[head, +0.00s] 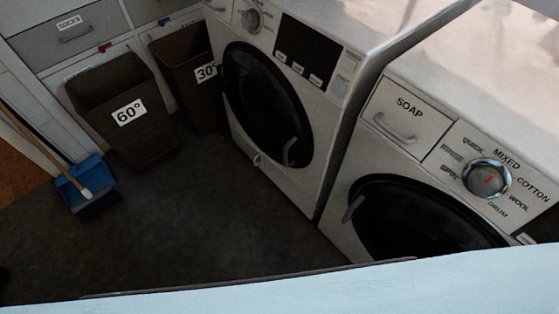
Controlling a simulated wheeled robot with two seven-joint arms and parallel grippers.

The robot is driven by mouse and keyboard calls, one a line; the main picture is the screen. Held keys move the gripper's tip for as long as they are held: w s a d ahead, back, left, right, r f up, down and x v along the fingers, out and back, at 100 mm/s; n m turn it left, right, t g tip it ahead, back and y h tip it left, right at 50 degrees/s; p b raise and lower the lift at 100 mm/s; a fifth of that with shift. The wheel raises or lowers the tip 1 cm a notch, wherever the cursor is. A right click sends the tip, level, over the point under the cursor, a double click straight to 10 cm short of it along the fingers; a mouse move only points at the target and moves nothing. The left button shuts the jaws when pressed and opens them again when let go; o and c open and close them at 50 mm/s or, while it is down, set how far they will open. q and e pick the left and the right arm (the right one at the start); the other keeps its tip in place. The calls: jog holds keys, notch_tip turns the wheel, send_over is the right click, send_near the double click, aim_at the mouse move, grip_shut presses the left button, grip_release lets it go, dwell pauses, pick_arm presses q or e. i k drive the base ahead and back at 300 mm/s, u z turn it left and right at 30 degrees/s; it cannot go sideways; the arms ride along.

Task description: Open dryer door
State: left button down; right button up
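Two white front-loading machines stand side by side. The left machine (312,172) has no soap drawer label in view and looks like the dryer. Its round black door (262,100) appears closed, with a grey handle (290,152) at its lower right. A dark panel (308,52) and a knob (253,20) sit above the door. The right machine has a drawer marked SOAP (406,116), a dial (486,179) and a round black door (420,225) with a handle (353,208) on its left; this door also appears closed, its lower part cut off. Neither of my grippers is in view.
Brown bins marked 60° (150,145) and 30° (185,60) stand left of the machines. A blue dustpan (75,187) with a brush lies on the floor. The dark floor (200,230) before the left machine is clear. A pale surface crosses the bottom.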

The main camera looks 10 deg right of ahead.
aim_at(264, 107)
jog(key=k, duration=1.15)
jog(key=u, duration=1)
jog(key=i, duration=1.65)
jog(key=z, duration=0.9)
jog(key=i, duration=0.25)
jog(key=z, duration=0.3)
